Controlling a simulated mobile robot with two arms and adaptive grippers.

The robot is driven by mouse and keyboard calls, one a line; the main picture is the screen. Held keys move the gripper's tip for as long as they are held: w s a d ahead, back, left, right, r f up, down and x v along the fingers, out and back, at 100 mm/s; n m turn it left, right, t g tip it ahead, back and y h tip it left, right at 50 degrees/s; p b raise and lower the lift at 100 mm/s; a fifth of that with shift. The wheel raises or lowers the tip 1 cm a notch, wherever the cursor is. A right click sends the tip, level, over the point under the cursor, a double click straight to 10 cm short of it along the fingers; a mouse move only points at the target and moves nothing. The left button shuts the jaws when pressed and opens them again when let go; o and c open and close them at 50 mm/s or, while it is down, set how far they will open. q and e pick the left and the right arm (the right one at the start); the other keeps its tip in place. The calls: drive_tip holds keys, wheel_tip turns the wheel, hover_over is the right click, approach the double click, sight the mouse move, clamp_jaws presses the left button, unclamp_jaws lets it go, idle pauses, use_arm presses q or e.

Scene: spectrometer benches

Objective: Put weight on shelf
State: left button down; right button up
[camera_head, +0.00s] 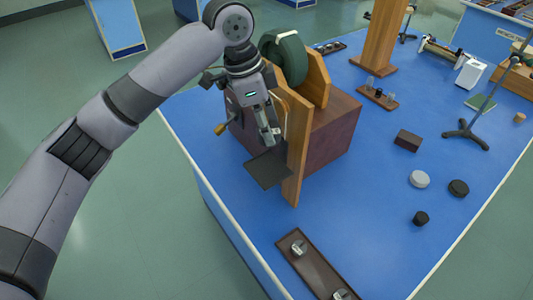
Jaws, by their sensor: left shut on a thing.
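My left gripper (270,138) points down just above a dark flat shelf plate (268,172), beside a wooden upright (298,150). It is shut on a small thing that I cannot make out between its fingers. The shelf plate sticks out to the left of the upright, with nothing visible lying on it. Loose pieces that look like weights stand on the blue table: a light grey disc (419,179), a black disc (458,188) and a small black cylinder (421,218). My right gripper is out of view.
The upright belongs to an apparatus with a dark green wheel (285,57), a wooden-handled crank (222,128) and a maroon base (335,130). A brown block (407,140) and a stand (467,133) are to the right. A dark tray (316,270) lies at the front. The table between is clear.

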use_arm(q)
drive_tip(key=x, duration=0.2)
drive_tip(key=a+x, duration=0.1)
drive_tip(key=x, duration=0.1)
drive_tip(key=shift+s+d+f+p, duration=0.1)
drive_tip(key=shift+f+p, duration=0.3)
drive_tip(key=shift+f, duration=0.65)
wheel_tip(320, 180, down, 4)
drive_tip(key=shift+r+p, duration=0.1)
drive_tip(key=shift+p, duration=0.35)
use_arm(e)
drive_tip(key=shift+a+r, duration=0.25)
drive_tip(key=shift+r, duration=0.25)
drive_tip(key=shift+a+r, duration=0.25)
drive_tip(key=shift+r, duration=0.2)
use_arm(q)
drive_tip(key=shift+f, duration=0.25)
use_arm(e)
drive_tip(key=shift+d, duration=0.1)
use_arm(q)
drive_tip(key=c, duration=0.9)
unclamp_jaws()
drive_tip(key=shift+o, duration=0.2)
drive_tip(key=b+v, duration=0.2)
drive_tip(key=v, duration=1)
drive_tip(key=shift+r, duration=0.15)
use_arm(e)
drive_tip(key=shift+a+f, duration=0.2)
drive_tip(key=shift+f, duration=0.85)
